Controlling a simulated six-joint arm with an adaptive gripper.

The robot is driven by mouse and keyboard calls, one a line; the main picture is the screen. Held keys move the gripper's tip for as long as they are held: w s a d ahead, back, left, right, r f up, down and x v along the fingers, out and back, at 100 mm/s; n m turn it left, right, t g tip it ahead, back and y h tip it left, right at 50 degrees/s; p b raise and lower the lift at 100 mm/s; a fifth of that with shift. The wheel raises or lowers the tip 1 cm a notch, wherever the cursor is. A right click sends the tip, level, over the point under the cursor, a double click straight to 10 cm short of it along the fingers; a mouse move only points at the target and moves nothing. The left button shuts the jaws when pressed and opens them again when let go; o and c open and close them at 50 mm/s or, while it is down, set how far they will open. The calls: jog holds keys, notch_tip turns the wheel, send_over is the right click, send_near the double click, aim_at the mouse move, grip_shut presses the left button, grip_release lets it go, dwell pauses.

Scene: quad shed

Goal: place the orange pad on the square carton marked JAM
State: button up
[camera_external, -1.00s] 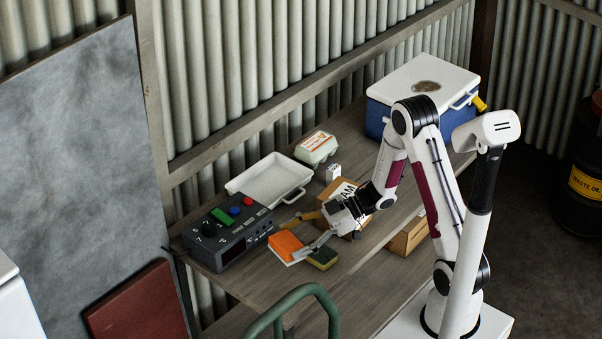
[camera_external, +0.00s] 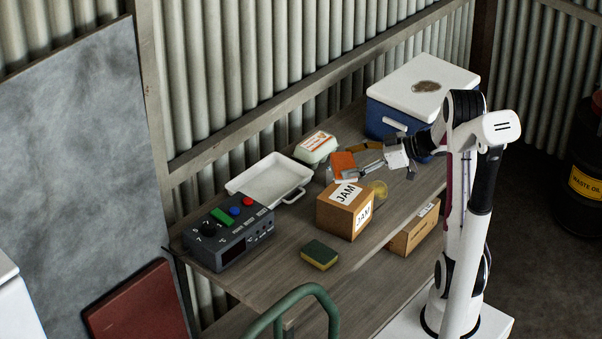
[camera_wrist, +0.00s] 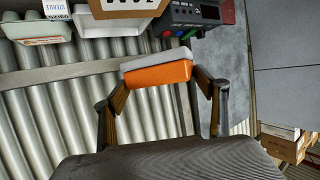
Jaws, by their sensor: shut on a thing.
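The orange pad (camera_external: 343,160) has a pale grey layer, which shows along its upper side in the wrist view (camera_wrist: 157,74). My gripper (camera_external: 358,162) is shut on it, with one finger at each end in the wrist view. In the external view the pad shows just above and behind the JAM carton, clear of its top face; its exact height is unclear. The square brown carton (camera_external: 336,211) stands upright on the bench, with white JAM labels on its top and side. Its top looks bare. Only part of the carton (camera_wrist: 125,10) shows at the wrist view's top edge.
A green-and-yellow sponge (camera_external: 319,254) lies in front of the carton. A white tray (camera_external: 244,184), a control box (camera_external: 228,236) and an egg carton (camera_external: 315,147) stand to the left. A yellowish round thing (camera_external: 379,188) is right of the carton. A blue cooler (camera_external: 425,85) stands behind.

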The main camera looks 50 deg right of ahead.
jog(key=shift+d+r, duration=0.5)
jog(key=shift+d, duration=0.3)
jog(key=shift+d+r+m, duration=0.15)
jog(key=shift+r+m, duration=0.1)
jog(key=shift+m, duration=0.05)
jog(key=shift+f+h, duration=0.1)
jog(key=shift+h, duration=0.2)
send_over(353, 194)
jog(key=shift+f, duration=3.15)
jog(key=shift+f, duration=1.85)
jog(key=shift+f, duration=0.15)
jog(key=o, duration=1.1)
